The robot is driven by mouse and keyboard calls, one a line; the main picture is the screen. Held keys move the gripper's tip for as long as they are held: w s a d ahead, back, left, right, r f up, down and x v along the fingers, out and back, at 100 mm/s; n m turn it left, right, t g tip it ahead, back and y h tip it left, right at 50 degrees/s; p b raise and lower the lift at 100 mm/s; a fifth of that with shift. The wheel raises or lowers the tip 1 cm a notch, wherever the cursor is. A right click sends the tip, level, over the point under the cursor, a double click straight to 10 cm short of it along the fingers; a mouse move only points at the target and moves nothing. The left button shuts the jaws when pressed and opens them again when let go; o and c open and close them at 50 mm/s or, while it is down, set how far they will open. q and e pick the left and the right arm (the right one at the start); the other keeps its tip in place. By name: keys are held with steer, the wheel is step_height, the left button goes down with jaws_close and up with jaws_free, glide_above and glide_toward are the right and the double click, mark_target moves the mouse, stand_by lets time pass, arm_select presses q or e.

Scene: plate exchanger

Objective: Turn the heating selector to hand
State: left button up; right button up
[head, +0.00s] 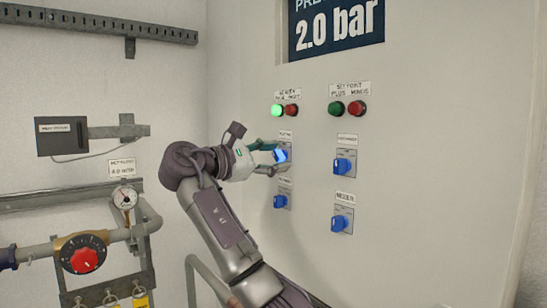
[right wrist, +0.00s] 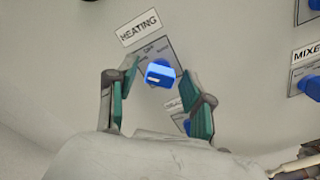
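The heating selector is a blue knob (head: 281,155) on a grey plate, at the upper left of the selectors in the head view. In the right wrist view the knob (right wrist: 160,73) sits under the "HEATING" label (right wrist: 139,28), with its white mark pointing left. My right gripper (head: 272,157) is at the selector. In the right wrist view its green-padded fingers (right wrist: 164,92) stand apart on both sides of the knob, with visible gaps. Whether the fingertips reach level with the knob is hard to tell. My left gripper is not in view.
Another blue selector (head: 280,201) sits just below, close to my right fingers. Two more selectors, (head: 343,166) and (head: 340,223), are to the right. Pipework with a red-knobbed valve (head: 84,260) is at the left.

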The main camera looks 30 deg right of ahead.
steer(key=a, duration=1.2)
steer(key=shift+s, duration=0.45)
